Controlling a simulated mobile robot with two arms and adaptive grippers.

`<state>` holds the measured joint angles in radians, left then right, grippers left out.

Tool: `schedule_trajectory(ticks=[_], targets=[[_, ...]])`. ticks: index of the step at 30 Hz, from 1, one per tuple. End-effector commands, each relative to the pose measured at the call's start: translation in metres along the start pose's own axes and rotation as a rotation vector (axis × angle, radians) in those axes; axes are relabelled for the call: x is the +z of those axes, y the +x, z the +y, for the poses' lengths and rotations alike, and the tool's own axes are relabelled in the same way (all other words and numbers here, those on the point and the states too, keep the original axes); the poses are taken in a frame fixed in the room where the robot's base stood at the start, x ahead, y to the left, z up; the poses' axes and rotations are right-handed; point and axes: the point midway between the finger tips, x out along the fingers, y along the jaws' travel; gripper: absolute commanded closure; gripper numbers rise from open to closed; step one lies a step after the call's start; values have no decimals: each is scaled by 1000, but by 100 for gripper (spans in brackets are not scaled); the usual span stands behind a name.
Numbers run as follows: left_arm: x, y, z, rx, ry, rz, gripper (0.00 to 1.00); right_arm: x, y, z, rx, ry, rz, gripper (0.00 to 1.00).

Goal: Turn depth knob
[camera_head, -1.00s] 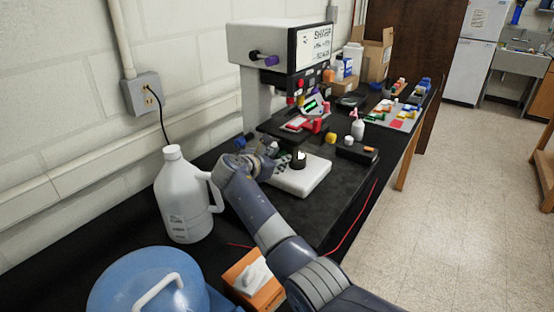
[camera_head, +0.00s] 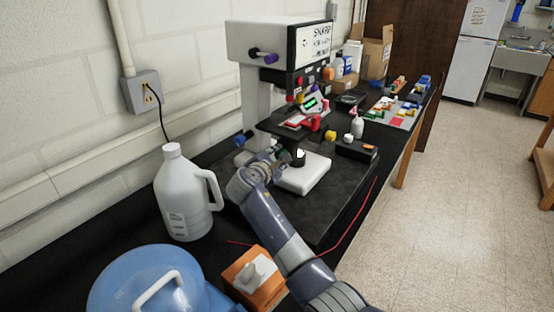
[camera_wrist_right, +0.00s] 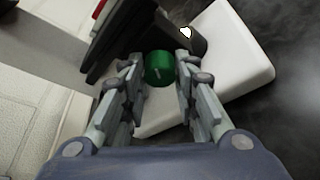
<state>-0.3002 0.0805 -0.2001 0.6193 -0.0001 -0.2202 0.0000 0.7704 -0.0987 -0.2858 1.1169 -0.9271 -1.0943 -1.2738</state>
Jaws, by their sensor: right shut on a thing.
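The depth knob appears to be the small green cylinder (camera_wrist_right: 159,68) with a pale mark on its face, on the bench machine. My right gripper (camera_wrist_right: 157,62) is shut on this green knob, one finger on each side of it in the right wrist view. In the head view my right gripper (camera_head: 279,157) is at the left side of the machine's white base (camera_head: 305,177), and the knob is mostly hidden by the fingers. The machine (camera_head: 258,45) has a white head with a written panel. My left gripper is not in view.
A white jug (camera_head: 182,200) stands left of my right arm. A blue lidded container (camera_head: 125,290) and an orange box (camera_head: 262,290) are at the front. A purple knob (camera_head: 268,58), red knobs and a yellow knob (camera_head: 331,136) are nearby. Boxes and bottles stand behind.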

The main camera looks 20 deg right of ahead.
Motion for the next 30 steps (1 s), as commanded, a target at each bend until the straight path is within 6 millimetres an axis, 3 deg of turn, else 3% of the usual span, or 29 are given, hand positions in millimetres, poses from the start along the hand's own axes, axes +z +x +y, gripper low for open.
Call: schedule_trajectory(ticks=[15,30], targets=[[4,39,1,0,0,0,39,-2,1,-5,129,308,-3,96],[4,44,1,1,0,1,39,0,1,-3,152,365,-2,96]])
